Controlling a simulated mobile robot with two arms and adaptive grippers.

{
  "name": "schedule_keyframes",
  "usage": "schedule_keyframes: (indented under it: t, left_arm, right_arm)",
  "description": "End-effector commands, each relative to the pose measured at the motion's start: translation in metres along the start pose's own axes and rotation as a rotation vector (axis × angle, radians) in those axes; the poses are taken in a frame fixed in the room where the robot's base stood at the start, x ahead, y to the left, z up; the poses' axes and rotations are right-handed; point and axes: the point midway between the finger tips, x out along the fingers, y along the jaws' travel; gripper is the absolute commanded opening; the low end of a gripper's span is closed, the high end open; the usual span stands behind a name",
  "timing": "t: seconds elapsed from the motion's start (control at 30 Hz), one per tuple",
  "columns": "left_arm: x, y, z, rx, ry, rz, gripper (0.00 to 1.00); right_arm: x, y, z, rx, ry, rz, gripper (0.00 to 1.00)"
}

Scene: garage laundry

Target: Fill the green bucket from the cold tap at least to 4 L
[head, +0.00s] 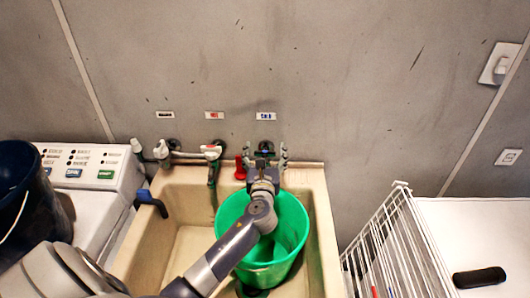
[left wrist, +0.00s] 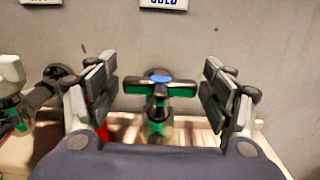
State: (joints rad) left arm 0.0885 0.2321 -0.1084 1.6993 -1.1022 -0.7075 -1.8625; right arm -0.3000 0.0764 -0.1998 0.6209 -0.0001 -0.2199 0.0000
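The green bucket (head: 292,230) stands upright in the right part of the beige sink (head: 323,235), below the cold tap. My left arm crosses over it and hides part of its inside; I cannot make out any water level. The cold tap (left wrist: 158,88) has a dark cross handle with a blue cap, under the COLD label (head: 265,116). My left gripper (head: 266,153) is at this tap. In the left wrist view its open fingers stand on both sides of the handle, with gaps between. My right gripper is not in view.
A red-marked tap (head: 212,153) and another tap (head: 162,151) are to the left. A red object (head: 240,168) stands on the sink's back ledge. A washing machine (head: 95,170) with a dark bucket (head: 25,200) is left; a white wire rack (head: 385,245) is right.

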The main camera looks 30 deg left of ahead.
Motion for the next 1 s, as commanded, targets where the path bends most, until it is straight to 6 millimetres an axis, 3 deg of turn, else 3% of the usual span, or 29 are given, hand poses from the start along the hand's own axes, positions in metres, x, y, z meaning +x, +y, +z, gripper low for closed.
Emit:
schedule_keyframes:
  t: [0.03, 0.2, 0.63, 1.0]
  left_arm:
    - [0.0, 0.0, 0.0, 0.0, 0.0, 0.0, 0.66]
    - [0.0, 0.0, 0.0, 0.0, 0.0, 0.0, 0.29]
    - [0.0, -0.001, 0.0, -0.003, 0.0, 0.064, 0.29]
    - [0.0, 0.001, -0.001, -0.004, 0.0, 0.338, 0.29]
  right_arm:
    - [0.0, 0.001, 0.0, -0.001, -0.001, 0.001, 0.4]
    - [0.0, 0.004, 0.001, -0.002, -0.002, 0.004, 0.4]
    - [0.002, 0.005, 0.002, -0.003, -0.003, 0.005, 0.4]
    - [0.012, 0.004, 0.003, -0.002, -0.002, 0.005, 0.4]
